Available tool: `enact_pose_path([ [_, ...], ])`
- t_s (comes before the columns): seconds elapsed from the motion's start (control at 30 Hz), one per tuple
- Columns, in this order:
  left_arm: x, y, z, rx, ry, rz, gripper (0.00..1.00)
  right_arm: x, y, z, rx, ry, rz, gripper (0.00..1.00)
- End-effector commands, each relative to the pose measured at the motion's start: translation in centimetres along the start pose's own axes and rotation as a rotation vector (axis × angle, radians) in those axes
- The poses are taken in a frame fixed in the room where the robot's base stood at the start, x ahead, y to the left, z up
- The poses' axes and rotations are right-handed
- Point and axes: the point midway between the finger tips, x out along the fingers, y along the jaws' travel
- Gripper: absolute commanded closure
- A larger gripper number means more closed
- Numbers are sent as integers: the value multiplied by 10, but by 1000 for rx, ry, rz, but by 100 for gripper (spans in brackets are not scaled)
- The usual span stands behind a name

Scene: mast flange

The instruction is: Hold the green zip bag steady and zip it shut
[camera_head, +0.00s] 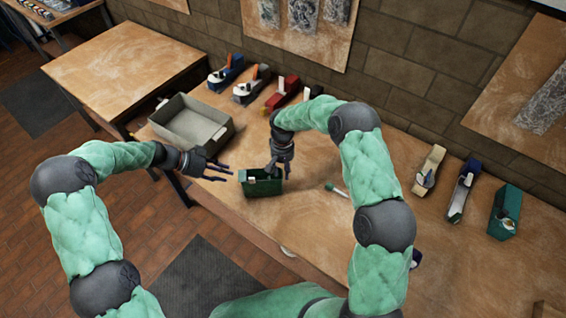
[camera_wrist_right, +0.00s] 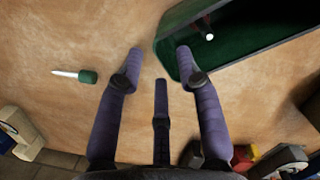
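The green zip bag (camera_head: 266,188) looks like an open-topped, dark green box on the workbench, with a small pale piece at its left end. In the right wrist view the bag (camera_wrist_right: 262,52) is at the upper right, with a small white knob inside. My right gripper (camera_head: 279,168) points down at the bag's far side. Its fingers (camera_wrist_right: 160,60) are spread; one overlaps the bag's edge and another is outside it. I cannot tell whether they touch. My left gripper (camera_head: 224,173) is open and empty, just left of the bag.
A grey bin (camera_head: 190,125) stands behind my left gripper. A green-handled tool (camera_head: 337,190) lies right of the bag and shows in the right wrist view (camera_wrist_right: 84,76). Several planes line the wall, including a red one (camera_head: 283,92).

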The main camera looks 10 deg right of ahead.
Motion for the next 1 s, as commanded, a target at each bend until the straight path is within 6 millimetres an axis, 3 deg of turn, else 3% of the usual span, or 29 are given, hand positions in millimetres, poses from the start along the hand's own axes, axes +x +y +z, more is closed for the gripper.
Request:
enact_pose_path([
  [0.1, 0, 0, 0, 0, 0, 0, 61, 21, 0, 0, 0, -3, 0, 64],
  [0.3, 0, 0, 0, 0, 0, 0, 61, 45, 0, 0, -1, -1, 0, 64],
  [0.77, 0, 0, 0, 0, 0, 0, 61, 55, 0, 0, 0, 1, -1, 64],
  [0.9, 0, 0, 0, 0, 0, 0, 61, 55, 0, 0, 0, 1, -1, 98],
  [1.0, 0, 0, 0, 0, 0, 0, 61, 55, 0, 0, 0, 1, -1, 100],
])
